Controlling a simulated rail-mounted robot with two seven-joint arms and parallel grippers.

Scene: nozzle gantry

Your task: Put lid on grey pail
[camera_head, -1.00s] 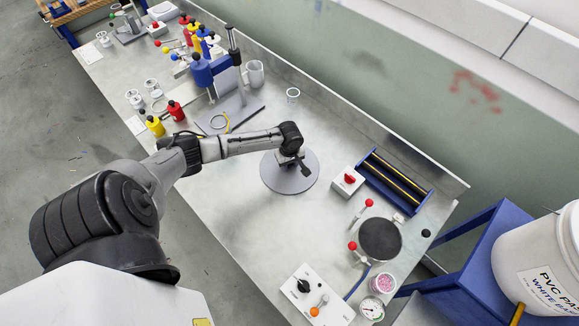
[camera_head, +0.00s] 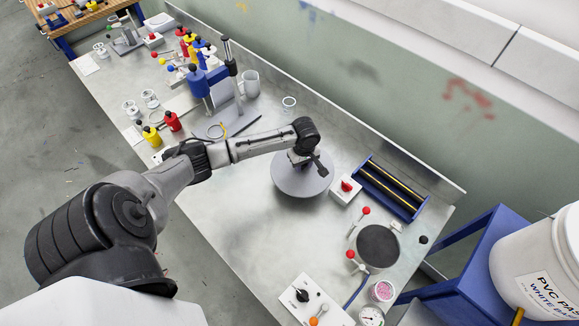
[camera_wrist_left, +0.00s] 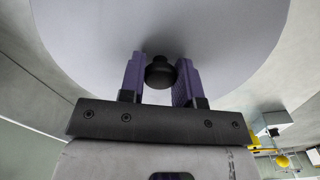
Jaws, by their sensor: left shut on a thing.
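The lid (camera_head: 283,182) is a flat grey disc over the middle of the bench. In the left wrist view its underside-free face fills the top (camera_wrist_left: 90,45), with a round black knob (camera_wrist_left: 160,72) at the centre. My left gripper (camera_wrist_left: 161,75) is shut on this knob, one purple finger on each side. In the head view the left gripper (camera_head: 305,163) is above the disc, and the arm partly covers it. I cannot tell how high the lid is above the bench. I do not see a clearly grey pail; a large white pail (camera_head: 530,255) with a printed label stands at far right. My right gripper is out of view.
A white box with a red knob (camera_head: 345,188) and a blue tray with rods (camera_head: 391,188) stand close right of the lid. A dark round plate (camera_head: 378,246) is nearer the front. A blue press stand (camera_head: 211,83) and mug (camera_head: 249,84) stand behind left. Bench left-front of the lid is clear.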

